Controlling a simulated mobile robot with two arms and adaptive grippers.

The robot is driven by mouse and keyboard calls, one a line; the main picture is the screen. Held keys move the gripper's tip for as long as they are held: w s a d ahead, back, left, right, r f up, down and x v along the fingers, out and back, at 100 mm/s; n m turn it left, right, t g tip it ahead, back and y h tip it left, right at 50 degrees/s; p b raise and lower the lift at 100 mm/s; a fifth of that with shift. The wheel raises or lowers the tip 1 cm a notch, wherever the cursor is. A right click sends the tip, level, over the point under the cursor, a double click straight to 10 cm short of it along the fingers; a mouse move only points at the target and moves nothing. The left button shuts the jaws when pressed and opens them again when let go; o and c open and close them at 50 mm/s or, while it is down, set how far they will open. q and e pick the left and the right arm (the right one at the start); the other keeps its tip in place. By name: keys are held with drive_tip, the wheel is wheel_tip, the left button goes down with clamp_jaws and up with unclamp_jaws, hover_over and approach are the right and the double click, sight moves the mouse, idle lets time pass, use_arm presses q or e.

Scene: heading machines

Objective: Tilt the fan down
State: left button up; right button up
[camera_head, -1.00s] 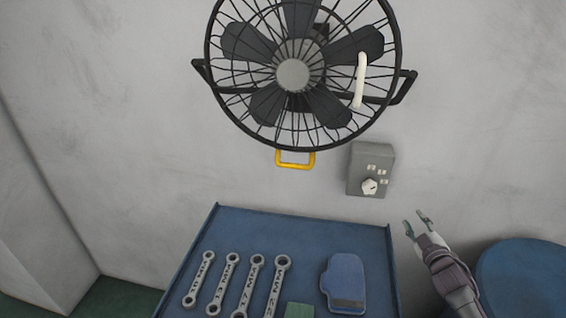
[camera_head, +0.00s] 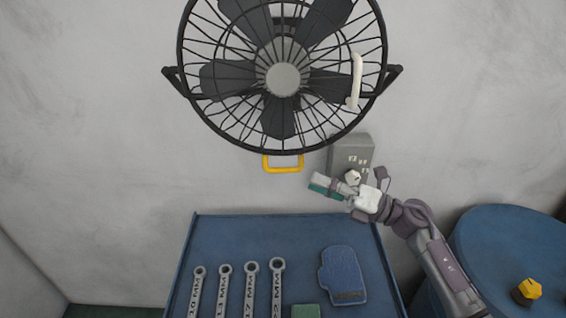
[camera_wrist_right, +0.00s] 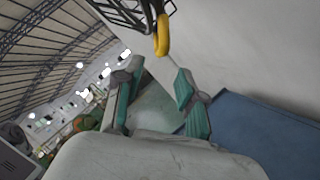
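The black fan (camera_head: 282,80) is mounted on the wall, with a white handle (camera_head: 356,80) on the right of its cage and a yellow handle (camera_head: 283,163) at its bottom rim. My right gripper (camera_head: 325,186) is below and right of the yellow handle, apart from it, in front of the grey control box. In the right wrist view, its two teal-padded fingers (camera_wrist_right: 160,112) are spread with nothing between them. The yellow handle (camera_wrist_right: 162,36) shows beyond them near the top. My left gripper is in neither view.
A grey control box (camera_head: 350,158) with a knob is on the wall, partly hidden by my right gripper. Below is a blue table (camera_head: 215,235) with several wrenches (camera_head: 250,285) and a blue mitt-shaped item (camera_head: 343,275). A blue drum (camera_head: 500,240) stands at the right.

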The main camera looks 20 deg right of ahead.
sight(282, 168)
drive_tip(key=p+x, duration=0.3)
drive_tip(key=x, duration=0.5)
drive_tip(key=shift+w+a+r, duration=0.1)
drive_tip(key=shift+a, duration=0.05)
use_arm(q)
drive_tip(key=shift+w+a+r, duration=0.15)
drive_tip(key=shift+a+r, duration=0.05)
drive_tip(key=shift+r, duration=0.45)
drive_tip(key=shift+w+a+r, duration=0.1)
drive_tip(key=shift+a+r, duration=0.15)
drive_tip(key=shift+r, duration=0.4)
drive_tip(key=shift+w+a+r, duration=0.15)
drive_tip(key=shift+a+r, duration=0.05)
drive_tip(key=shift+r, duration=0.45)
use_arm(e)
drive_tip(key=shift+w+a, duration=0.25)
drive_tip(key=shift+a, duration=0.15)
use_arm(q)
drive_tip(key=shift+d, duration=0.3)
use_arm(e)
clamp_jaws()
